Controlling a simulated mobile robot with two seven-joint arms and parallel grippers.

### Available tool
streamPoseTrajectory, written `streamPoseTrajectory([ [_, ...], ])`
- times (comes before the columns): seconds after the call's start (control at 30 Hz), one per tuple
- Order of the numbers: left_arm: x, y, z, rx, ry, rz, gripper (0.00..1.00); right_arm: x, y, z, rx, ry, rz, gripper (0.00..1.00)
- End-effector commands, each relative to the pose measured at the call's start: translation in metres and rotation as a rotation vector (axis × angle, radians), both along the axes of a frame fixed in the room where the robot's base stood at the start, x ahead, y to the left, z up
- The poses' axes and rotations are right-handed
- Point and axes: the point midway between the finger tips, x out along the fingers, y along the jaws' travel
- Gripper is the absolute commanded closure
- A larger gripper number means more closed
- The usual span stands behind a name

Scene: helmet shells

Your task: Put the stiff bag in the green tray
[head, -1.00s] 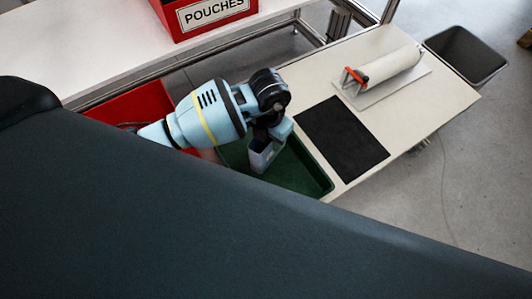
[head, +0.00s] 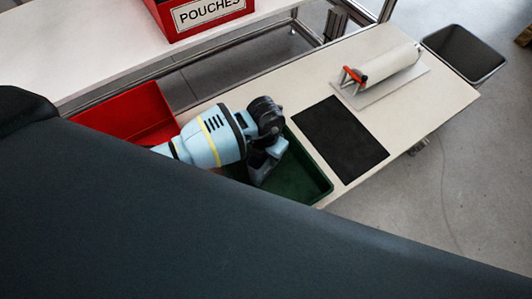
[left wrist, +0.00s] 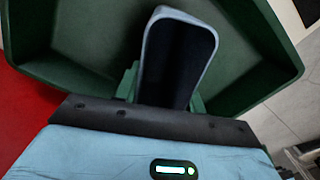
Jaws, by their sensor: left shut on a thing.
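The green tray (head: 309,180) lies on the pale table in the head view, partly covered by my left arm. In the left wrist view its walls (left wrist: 285,70) surround the held thing. My left gripper (head: 262,168) points down into the tray and is shut on the stiff bag. The bag (left wrist: 180,55) shows in the left wrist view as a dark panel with a pale blue rim, between the fingers and over the tray floor. Whether it touches the floor I cannot tell. My right gripper is not in view.
A red tray (head: 130,112) lies left of the green one. A black mat (head: 341,139) lies to the right, then a white roll with an orange-red part (head: 385,68) on a board. A red box labelled POUCHES (head: 205,14) stands on the back shelf. A dark bin (head: 463,52) stands beyond the table.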

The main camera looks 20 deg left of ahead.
Motion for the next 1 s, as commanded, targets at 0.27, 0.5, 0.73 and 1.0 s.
streamPoseTrajectory([
  [0.27, 0.0, 0.0, -0.003, 0.0, 0.0, 0.0, 0.58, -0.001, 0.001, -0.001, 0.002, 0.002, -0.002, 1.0],
  [0.5, 0.0, 0.0, -0.003, 0.0, -0.001, 0.0, 0.39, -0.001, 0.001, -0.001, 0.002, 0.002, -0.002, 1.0],
  [0.73, 0.0, 0.0, 0.0, 0.0, -0.001, 0.0, 0.39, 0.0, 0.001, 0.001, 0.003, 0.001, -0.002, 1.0],
  [1.0, 0.002, 0.0, 0.037, 0.0, -0.007, -0.002, 0.39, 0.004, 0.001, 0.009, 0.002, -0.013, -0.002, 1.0],
])
